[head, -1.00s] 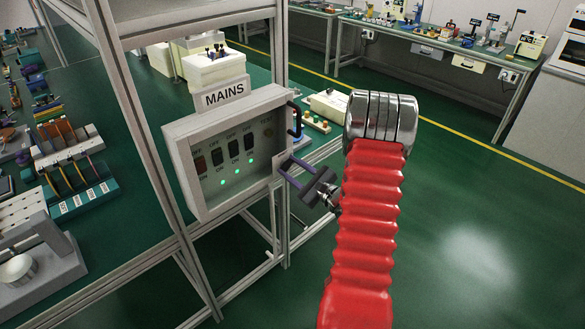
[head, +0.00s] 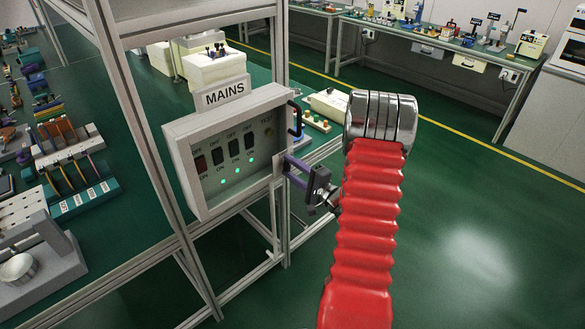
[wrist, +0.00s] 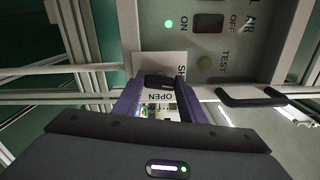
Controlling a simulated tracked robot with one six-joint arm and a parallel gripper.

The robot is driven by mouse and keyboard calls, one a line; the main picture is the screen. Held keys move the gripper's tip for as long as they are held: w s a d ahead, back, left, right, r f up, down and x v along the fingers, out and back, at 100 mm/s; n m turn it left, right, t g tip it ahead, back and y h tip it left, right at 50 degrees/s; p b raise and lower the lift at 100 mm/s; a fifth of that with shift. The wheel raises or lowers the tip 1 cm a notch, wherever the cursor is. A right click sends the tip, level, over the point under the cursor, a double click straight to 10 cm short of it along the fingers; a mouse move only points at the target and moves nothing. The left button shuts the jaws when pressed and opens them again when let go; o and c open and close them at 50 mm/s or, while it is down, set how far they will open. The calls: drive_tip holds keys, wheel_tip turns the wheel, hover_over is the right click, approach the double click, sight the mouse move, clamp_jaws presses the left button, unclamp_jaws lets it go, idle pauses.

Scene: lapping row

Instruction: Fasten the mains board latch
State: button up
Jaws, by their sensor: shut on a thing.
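The mains board (head: 236,187) is a grey box on the bench frame, under a MAINS sign, with a row of dark switches and several green lights. My gripper (head: 285,166) is at its right edge, below the black pull handle. In the wrist view, my gripper's purple fingers (wrist: 158,84) are shut on the small black latch (wrist: 160,79). The latch is in front of a pale plate (wrist: 145,59) marked OPEN and, partly covered, apparently SHUT. The fingers hide much of the latch, so I cannot tell its exact setting.
The black pull handle (head: 295,118) sticks out close to my gripper; it also shows in the wrist view (wrist: 250,97). Metal frame posts (head: 150,130) stand left of the board. Green floor (head: 480,210) to the right is clear. A workbench (head: 430,45) stands behind.

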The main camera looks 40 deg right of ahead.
drive_tip(key=shift+a+f+n, duration=0.15)
drive_tip(key=shift+n, duration=0.85)
drive_tip(key=o, duration=1.1)
drive_tip(key=shift+c, duration=0.2)
drive_tip(key=s, duration=1.3)
drive_tip(key=shift+s+d, duration=0.25)
drive_tip(key=shift+s, duration=0.15)
